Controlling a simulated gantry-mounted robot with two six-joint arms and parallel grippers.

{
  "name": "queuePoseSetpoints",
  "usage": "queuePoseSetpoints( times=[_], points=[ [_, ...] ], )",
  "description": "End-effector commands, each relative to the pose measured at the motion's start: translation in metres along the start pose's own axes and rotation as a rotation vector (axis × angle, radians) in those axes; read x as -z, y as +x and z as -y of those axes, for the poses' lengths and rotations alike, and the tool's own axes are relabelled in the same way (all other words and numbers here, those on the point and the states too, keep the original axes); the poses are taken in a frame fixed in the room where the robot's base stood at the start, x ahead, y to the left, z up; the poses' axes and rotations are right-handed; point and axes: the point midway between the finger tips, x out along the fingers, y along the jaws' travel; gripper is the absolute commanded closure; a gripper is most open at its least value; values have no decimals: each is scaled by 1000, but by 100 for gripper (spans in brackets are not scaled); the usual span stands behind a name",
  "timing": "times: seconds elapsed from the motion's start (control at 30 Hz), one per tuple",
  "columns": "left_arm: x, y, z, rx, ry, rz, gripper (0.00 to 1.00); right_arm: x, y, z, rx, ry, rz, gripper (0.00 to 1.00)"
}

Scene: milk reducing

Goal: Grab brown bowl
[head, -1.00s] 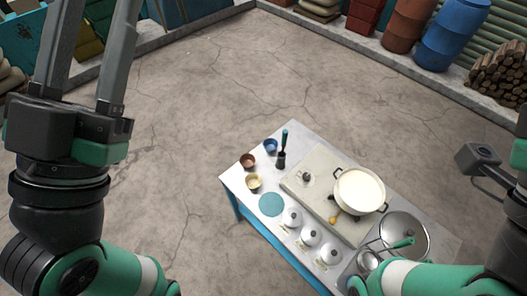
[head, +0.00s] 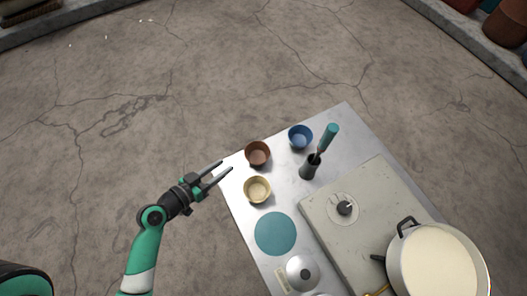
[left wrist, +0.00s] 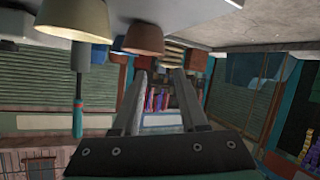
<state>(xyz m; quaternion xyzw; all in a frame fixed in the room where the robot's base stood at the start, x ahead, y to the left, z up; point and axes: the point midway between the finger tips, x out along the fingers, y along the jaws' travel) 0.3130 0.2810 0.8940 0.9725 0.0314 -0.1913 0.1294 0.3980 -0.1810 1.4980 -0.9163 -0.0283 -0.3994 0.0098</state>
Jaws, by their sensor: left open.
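The brown bowl (head: 257,153) stands upright near the table's left edge in the head view. It also shows, upside down, at the top of the left wrist view (left wrist: 144,40). My left gripper (head: 226,167) is open and empty, its fingers pointing toward the brown bowl from the left, with a gap between. In the left wrist view the open fingers (left wrist: 160,76) have nothing between them, and the bowl is above and left of them. My right gripper is out of view.
A cream bowl (head: 257,190) stands just in front of the brown bowl, and a blue bowl (head: 300,136) behind right. A dark holder with a teal-handled tool (head: 309,167), a stove (head: 330,222), a milk pot (head: 437,262) and a teal disc (head: 275,233) are also on the table.

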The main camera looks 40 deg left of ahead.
Motion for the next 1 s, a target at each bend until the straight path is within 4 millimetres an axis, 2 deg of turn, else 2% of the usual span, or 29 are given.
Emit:
queuePoseSetpoints(
  times=[0.17,0.43,0.73,1.0],
  points=[
    [3,5,2,3,3,-5,57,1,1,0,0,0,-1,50],
    [3,54,1,0,5,-5,57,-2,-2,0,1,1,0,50],
    [3,72,2,2,4,-6,57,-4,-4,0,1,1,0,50],
    [1,114,3,2,4,-6,57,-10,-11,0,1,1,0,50]
  ],
)
